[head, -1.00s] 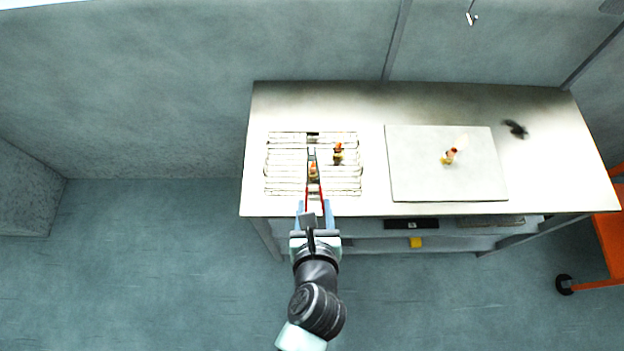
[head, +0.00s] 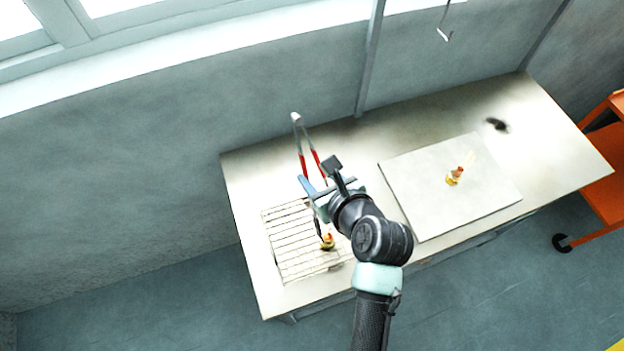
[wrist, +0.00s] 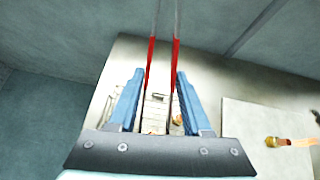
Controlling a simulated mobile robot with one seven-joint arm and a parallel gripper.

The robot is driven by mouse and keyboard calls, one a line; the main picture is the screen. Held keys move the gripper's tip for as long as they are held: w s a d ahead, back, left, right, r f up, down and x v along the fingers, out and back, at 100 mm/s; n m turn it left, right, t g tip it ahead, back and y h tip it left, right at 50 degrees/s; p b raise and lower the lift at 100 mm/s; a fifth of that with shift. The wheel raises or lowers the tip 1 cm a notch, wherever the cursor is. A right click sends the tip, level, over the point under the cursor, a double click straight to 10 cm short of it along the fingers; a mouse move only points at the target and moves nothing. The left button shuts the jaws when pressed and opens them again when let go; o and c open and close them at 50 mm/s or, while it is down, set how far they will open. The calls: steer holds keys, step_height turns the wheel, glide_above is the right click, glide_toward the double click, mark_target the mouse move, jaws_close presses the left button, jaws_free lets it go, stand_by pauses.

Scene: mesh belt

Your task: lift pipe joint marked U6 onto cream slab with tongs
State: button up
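My gripper (head: 325,190) is over the wire rack, its blue fingers around the red-handled tongs (head: 301,160). The tongs also show between the fingers in the wrist view (wrist: 151,60). Their joined grey end points up and away; a thin dark leg reaches down toward a pipe joint (head: 327,242) on or just above the rack. I cannot tell whether the tongs touch it. A brass-and-orange joint shows beside the tongs in the wrist view (wrist: 178,119). Another pipe joint (head: 454,177) stands on the cream slab (head: 420,205). No marking is readable. My arm hides part of the rack.
The wire rack (head: 285,250) lies on the left of the pale bench (head: 240,180). A dark object (head: 497,124) lies behind the slab at the right. An orange cart (head: 590,160) stands right of the bench. A wall runs behind.

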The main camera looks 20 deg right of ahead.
steer(key=shift+s+d, duration=0.15)
steer(key=shift+s, duration=0.05)
step_height(320, 180, down, 10)
steer(key=b, duration=1)
steer(key=shift+w+r, duration=0.1)
jaws_close()
stand_by(0.4)
